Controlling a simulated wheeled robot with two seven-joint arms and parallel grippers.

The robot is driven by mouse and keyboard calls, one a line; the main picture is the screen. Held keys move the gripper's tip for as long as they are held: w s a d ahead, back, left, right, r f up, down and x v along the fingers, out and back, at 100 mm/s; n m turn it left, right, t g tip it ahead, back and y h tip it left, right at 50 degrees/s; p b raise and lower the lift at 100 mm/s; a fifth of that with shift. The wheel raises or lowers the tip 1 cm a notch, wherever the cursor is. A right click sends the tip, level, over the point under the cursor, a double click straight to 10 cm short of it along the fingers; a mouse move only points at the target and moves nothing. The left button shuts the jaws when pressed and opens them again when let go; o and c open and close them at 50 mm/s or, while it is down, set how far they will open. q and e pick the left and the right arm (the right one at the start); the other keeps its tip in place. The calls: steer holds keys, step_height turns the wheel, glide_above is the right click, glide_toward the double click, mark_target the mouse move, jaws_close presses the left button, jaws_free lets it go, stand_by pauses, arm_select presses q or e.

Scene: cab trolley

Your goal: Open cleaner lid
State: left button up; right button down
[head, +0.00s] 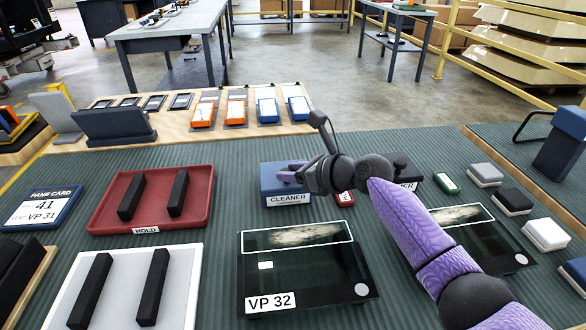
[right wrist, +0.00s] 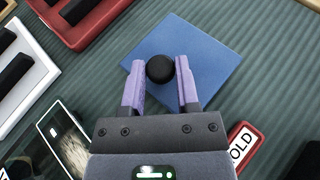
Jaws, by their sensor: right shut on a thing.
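The blue cleaner box (head: 270,190) stands on the green ribbed mat, with a white CLEANER label on its front. Its square blue lid (right wrist: 205,45) fills the middle of the right wrist view, with a round black knob (right wrist: 160,69) on it. My right gripper (head: 285,174) is over the box, and its purple fingers (right wrist: 160,62) are closed on the knob from both sides. In the head view the gripper hides the knob and part of the lid. I cannot tell whether the lid is raised from the box. My left gripper is not in view.
A red HOLD tray (head: 100,222) and a white tray (head: 60,318) with black bars lie to the left. The VP 32 glass-topped panel (head: 300,270) lies in front of the box. A small red labelled block (right wrist: 242,145) is close beside it. Orange and blue devices stand behind.

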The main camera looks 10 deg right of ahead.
steer(key=r+p, duration=0.1)
steer(key=p, duration=0.1)
steer(key=r+g+p, duration=0.1)
steer(key=p, duration=0.2)
steer(key=shift+w+a+r+m+p, duration=0.1)
steer(key=shift+w+r+m+p, duration=0.1)
steer(key=shift+w+m+p, duration=0.1)
steer(key=shift+w, duration=0.4)
steer(key=shift+w+r+b, duration=0.55)
steer(key=shift+w+b, duration=0.15)
steer(key=shift+b, duration=0.15)
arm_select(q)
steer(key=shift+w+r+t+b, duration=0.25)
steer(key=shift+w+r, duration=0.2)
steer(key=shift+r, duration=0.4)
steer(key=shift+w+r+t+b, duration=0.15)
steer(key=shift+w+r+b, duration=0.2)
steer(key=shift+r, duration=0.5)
arm_select(e)
steer(key=shift+w+r, duration=0.35)
steer(key=shift+w, duration=0.05)
